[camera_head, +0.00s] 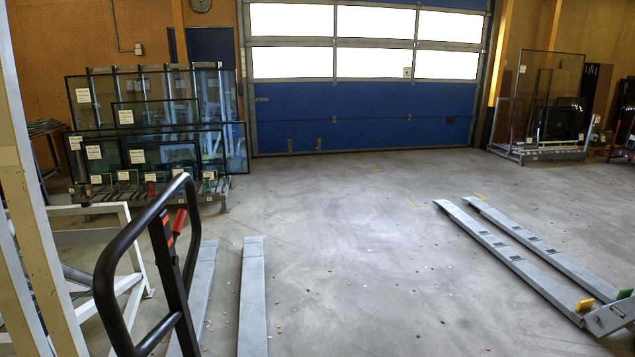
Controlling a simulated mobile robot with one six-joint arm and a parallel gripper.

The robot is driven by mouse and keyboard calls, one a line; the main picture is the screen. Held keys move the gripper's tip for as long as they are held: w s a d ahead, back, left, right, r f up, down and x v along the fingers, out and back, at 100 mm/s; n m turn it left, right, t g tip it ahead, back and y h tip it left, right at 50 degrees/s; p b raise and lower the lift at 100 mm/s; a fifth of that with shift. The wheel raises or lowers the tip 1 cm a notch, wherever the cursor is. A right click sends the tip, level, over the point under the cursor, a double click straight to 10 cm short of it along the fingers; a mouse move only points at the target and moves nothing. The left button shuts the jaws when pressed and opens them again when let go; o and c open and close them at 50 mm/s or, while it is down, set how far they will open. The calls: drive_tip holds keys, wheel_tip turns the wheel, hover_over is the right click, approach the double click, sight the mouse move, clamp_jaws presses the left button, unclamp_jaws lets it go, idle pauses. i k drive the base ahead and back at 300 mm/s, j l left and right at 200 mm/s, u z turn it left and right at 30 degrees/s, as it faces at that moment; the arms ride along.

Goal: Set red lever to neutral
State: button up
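The red lever (179,221) shows at the lower left. It is small and sits at the upper part of a dark upright post, inside the black loop handle (105,275). It leans slightly, with its top to the right. I cannot tell its exact setting from this view. Two grey fork-like beams (253,300) lie on the floor just right of and behind the handle. My gripper is not in view.
A white metal frame (137,260) and a pale upright post (32,220) stand close at left. Glass panes on a rack (160,115) stand behind. Long grey rails (520,262) lie at right. The middle floor (350,240) is clear up to the blue door (365,115).

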sight(180, 221)
drive_tip(key=u, duration=1.25)
